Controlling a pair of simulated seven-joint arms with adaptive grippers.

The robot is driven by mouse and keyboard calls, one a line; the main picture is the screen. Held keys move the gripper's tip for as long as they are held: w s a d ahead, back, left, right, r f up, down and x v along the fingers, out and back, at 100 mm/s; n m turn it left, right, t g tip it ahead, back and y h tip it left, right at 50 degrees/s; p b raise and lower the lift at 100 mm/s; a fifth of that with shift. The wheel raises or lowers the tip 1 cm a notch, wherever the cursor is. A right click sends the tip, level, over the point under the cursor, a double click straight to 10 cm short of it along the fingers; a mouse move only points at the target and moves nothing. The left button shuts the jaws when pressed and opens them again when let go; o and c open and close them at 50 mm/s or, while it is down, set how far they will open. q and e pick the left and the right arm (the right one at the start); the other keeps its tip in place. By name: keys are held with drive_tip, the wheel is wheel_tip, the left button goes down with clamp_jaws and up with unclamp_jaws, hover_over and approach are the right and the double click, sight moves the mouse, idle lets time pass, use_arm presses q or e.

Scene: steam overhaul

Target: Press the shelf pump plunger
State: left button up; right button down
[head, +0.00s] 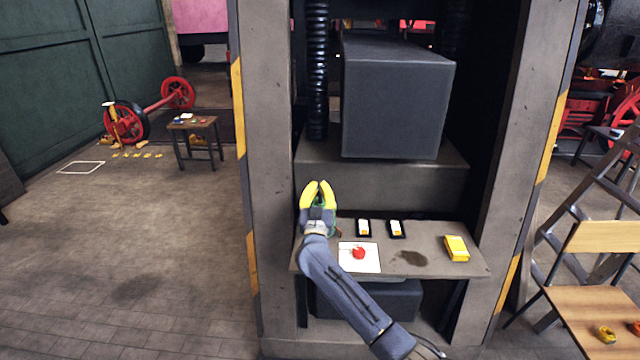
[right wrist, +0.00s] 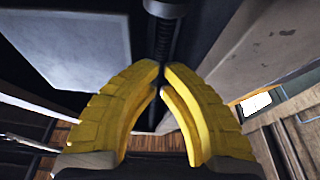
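My right gripper (head: 318,186) has yellow fingers and is above the left end of the grey shelf (head: 430,276), pointing away from me. Its fingertips are close together with nothing seen between them; the right wrist view also shows them (right wrist: 162,68) nearly meeting. A green thing (head: 332,208) with a bit of red low down shows just behind the gripper and is mostly hidden by it. It may be the shelf pump; its plunger cannot be made out. I cannot tell whether the gripper touches it. My left gripper is not in view.
On the shelf are a red object (head: 359,253) on a white sheet (head: 372,266), two small white-and-yellow items (head: 363,227) (head: 396,227) and a yellow block (head: 456,248). A large grey block (head: 395,100) stands above. Upright posts (head: 268,180) flank the shelf.

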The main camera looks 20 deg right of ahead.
sight(320, 188)
drive_tip(key=x, duration=0.7)
drive_tip(key=shift+w, duration=0.1)
drive_tip(key=shift+f, duration=2)
